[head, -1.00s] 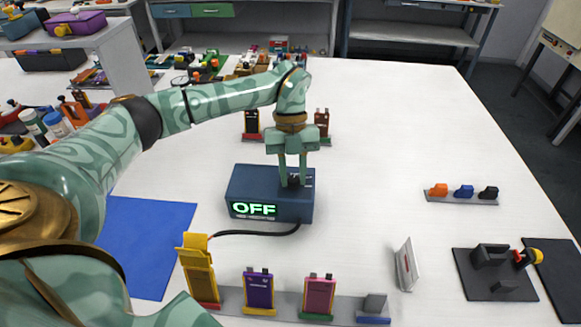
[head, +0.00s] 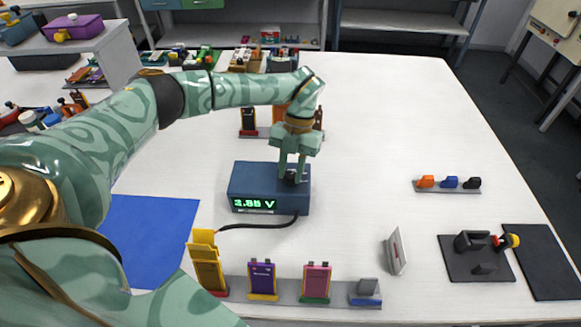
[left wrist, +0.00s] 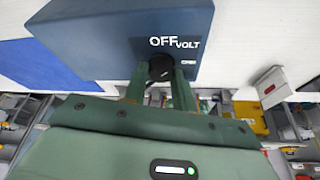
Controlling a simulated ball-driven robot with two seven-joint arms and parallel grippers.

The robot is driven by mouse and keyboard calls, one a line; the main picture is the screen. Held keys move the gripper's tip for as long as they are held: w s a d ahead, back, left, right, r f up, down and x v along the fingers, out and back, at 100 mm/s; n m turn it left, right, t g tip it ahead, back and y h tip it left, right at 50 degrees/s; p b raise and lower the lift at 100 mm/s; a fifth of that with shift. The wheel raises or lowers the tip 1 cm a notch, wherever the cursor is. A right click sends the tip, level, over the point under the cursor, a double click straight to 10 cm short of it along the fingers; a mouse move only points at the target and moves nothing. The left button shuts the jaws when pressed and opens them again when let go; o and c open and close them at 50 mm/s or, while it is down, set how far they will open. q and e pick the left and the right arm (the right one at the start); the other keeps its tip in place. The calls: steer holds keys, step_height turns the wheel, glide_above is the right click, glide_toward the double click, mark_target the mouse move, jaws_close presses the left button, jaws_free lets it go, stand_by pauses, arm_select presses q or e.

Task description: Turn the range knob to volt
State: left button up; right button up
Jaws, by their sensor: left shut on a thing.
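The blue meter box (head: 249,185) stands on the white table, and its green display (head: 253,204) reads 2.85 V. The black range knob (head: 292,176) is on top of the box, mostly hidden by my fingers. In the left wrist view the knob (left wrist: 160,69) sits beside the printed words OFF and VOLT. My left gripper (head: 291,178) points down from above, shut on the knob with a finger on each side; it also shows in the left wrist view (left wrist: 158,80). My right gripper is not in view.
A cable runs from the box to a yellow holder (head: 207,263). A grey rack (head: 236,290) with purple and pink pouch cells stands in front. A blue mat (head: 150,235) lies at left. A white card (head: 396,252) and black fixture (head: 476,262) are at right.

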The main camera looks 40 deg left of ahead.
arm_select(q)
steer(key=o, duration=1)
steer(key=p+v, duration=0.1)
steer(key=v, duration=1.5)
steer(key=shift+r+p, duration=0.15)
steer(key=shift+p, duration=0.2)
